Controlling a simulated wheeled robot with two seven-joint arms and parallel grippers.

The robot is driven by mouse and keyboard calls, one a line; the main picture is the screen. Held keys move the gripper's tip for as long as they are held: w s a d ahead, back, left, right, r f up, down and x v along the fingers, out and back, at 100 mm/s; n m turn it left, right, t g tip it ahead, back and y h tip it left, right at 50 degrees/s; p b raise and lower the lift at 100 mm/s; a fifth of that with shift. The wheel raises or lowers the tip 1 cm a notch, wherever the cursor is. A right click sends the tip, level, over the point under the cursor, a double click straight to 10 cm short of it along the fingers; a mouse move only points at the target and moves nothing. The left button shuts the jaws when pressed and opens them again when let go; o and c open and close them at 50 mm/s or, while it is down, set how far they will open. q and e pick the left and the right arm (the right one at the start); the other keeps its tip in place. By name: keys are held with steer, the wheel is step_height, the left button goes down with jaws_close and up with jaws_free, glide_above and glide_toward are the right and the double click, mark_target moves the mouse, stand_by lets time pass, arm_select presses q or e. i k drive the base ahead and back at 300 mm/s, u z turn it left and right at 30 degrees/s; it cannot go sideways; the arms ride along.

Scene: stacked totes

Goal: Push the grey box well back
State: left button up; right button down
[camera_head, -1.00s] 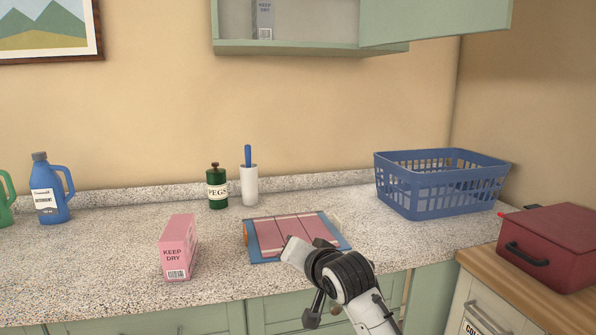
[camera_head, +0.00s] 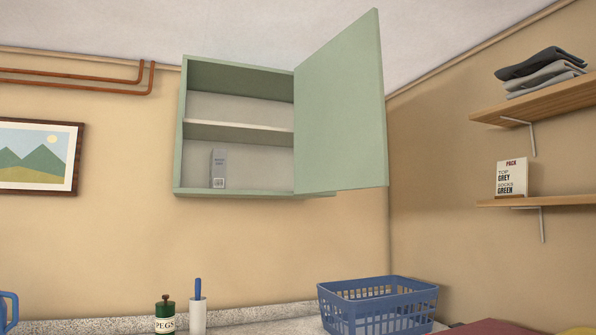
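The grey box (camera_head: 219,168) stands upright on the bottom board of the green wall cabinet (camera_head: 179,140), left of its middle. It is a narrow box with small print and a label low on its front. The cabinet door (camera_head: 342,105) stands open to the right. The upper shelf (camera_head: 240,132) of the cabinet is empty. How far the box is from the cabinet's back is hard to tell. Neither of my grippers shows in the view.
A blue basket (camera_head: 378,291) stands on the counter below. A green PEGS jar (camera_head: 165,316) and a white holder with a blue handle (camera_head: 198,315) stand to its left. Wall shelves at right hold folded cloths (camera_head: 541,72) and a white card (camera_head: 511,178).

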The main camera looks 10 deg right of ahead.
mark_target(218, 156)
steer(key=z, duration=0.9)
steer(key=i, duration=0.45)
steer(key=u, duration=0.9)
steer(key=i, duration=1.15)
steer(key=u, duration=1.05)
